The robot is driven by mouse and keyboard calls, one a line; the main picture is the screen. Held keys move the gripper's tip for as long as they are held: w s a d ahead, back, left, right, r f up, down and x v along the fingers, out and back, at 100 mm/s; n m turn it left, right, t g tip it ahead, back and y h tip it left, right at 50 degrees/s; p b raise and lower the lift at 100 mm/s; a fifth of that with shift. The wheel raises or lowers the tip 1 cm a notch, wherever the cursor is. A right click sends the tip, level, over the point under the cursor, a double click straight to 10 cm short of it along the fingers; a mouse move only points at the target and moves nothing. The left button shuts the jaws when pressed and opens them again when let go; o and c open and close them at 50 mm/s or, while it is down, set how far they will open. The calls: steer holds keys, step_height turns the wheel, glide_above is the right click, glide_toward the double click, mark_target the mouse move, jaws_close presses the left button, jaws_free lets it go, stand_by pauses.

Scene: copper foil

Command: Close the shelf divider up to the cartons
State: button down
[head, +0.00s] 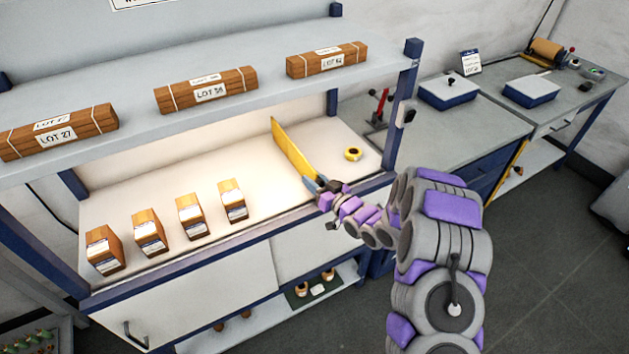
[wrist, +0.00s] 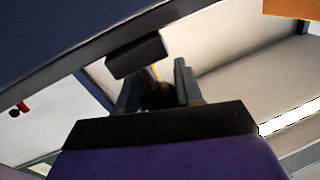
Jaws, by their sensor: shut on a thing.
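A yellow shelf divider (head: 291,152) stands upright on the lit white shelf, to the right of the cartons. My gripper (head: 318,186) is at the divider's front end and is shut on it. In the wrist view my gripper (wrist: 160,90) shows its two fingers, with only a thin yellow strip of the divider (wrist: 156,72) visible between them. Several small brown cartons with white labels stand in a row on the shelf; the rightmost carton (head: 233,200) is nearest the divider. A clear gap of bare shelf lies between that carton and the divider.
A blue post (head: 403,105) rises at the shelf's right end. The upper shelf (head: 130,100) above holds long wrapped bundles with lot labels. A side bench (head: 490,125) stands at the right.

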steer(key=s+a, duration=0.2)
steer(key=a, duration=0.2)
steer(key=s+a, duration=0.3)
steer(key=a, duration=0.1)
steer(key=s+a, duration=0.3)
steer(key=a, duration=0.1)
steer(key=shift+s+a, duration=0.2)
steer(key=c, duration=0.8)
jaws_free()
